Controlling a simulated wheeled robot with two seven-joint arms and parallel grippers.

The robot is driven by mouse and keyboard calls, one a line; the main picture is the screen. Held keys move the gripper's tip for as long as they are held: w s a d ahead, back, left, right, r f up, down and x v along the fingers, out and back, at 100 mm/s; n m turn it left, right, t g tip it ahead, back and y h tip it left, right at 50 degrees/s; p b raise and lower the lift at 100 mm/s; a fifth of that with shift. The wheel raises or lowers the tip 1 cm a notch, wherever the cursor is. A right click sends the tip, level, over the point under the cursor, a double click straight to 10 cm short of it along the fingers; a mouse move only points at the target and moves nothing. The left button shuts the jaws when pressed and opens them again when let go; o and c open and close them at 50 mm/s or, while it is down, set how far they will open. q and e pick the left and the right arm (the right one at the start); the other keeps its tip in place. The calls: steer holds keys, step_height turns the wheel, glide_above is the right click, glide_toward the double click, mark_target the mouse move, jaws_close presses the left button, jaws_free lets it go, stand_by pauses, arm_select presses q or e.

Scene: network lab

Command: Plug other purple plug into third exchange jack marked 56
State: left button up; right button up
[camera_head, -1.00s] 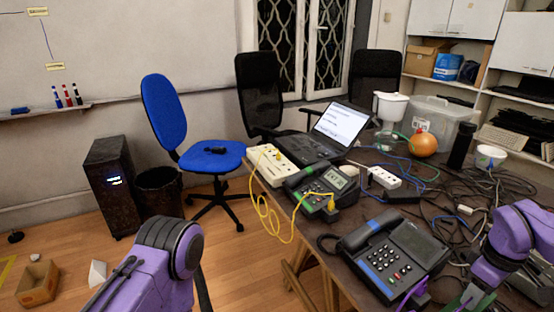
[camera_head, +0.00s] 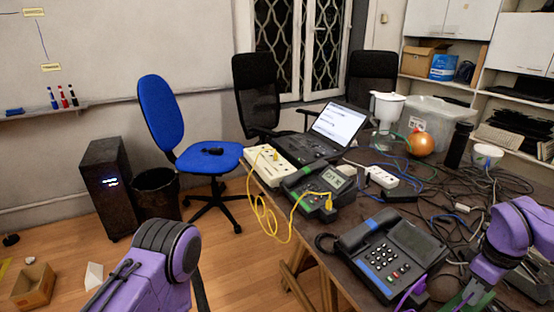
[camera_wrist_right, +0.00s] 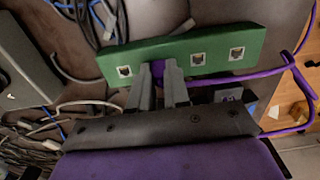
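A green strip (camera_wrist_right: 215,58) with several square jacks in a row lies across the right wrist view. A corner of it shows in the head view (camera_head: 456,302). My right gripper (camera_wrist_right: 159,75) is shut on a purple plug (camera_wrist_right: 157,69), with its fingertips at the strip between two bare jacks. The fingers hide how far the plug sits in a jack. A purple cable (camera_wrist_right: 277,75) runs off to the right. Purple also shows at the near desk phone (camera_head: 413,290). I cannot read a mark 56. Only my left arm shows, not its gripper.
The dark phone (camera_head: 390,252) stands close to my right arm. A second phone (camera_head: 322,188) has a yellow cable (camera_head: 262,212) hanging over the table edge. Loose cables (camera_head: 445,195) clutter the table's right side; cables also lie around the green strip.

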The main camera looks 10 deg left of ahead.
jaws_close()
steer(key=shift+r, duration=0.1)
steer(key=shift+r+p, duration=1.2)
steer(key=shift+r, duration=0.9)
steer(key=shift+f, duration=0.1)
